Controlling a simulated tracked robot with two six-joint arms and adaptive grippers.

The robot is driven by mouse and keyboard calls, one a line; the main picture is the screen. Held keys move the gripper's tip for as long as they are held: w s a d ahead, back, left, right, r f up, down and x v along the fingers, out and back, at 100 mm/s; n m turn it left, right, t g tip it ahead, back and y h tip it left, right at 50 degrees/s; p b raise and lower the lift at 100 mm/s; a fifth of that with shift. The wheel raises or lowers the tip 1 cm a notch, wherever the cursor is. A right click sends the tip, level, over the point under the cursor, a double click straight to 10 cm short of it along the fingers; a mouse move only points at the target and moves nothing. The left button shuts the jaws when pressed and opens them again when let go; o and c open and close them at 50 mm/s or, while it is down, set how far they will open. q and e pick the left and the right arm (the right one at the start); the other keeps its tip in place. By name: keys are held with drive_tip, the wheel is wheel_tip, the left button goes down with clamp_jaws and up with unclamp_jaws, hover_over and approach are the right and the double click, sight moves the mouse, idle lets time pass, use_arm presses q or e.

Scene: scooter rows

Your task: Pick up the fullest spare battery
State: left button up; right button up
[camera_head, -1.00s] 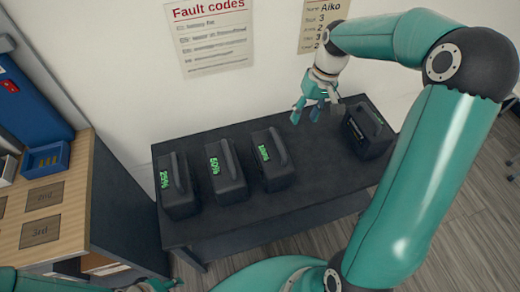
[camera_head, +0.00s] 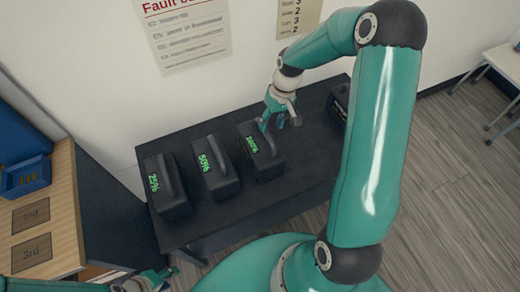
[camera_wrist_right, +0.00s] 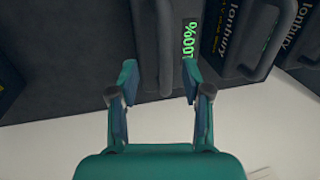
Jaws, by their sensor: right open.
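Black batteries with handles stand in a row on a dark bench (camera_head: 315,178). Green displays read 25% on the left battery (camera_head: 174,204), 50% on the middle one (camera_head: 222,184) and 100% on the right one (camera_head: 268,168). My right gripper (camera_head: 281,126) is open at the 100% battery's handle. In the right wrist view, the open fingers (camera_wrist_right: 158,78) lie either side of the dark handle (camera_wrist_right: 150,40); contact is unclear. My left gripper (camera_head: 146,281) is low at the left, away from the batteries; its jaws are unclear.
Another black battery (camera_head: 338,104) stands at the bench's far right, partly behind my right arm, its display hidden. A wooden-topped cabinet (camera_head: 62,225) with plates marked 2nd and 3rd stands left, with a blue bin (camera_head: 25,178). The wall rises close behind the bench.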

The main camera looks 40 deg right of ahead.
sight(266, 133)
drive_tip(key=shift+w+a+f+p, duration=0.2)
drive_tip(key=shift+a+f+p, duration=0.1)
drive_tip(key=shift+f, duration=0.25)
drive_tip(key=f, duration=0.2)
drive_tip(key=f+p, duration=0.1)
drive_tip(key=f, duration=0.1)
drive_tip(key=shift+w+a, duration=0.4)
drive_tip(key=shift+c, duration=0.4)
clamp_jaws()
drive_tip(key=shift+w+r, duration=0.1)
drive_tip(key=shift+r, duration=0.05)
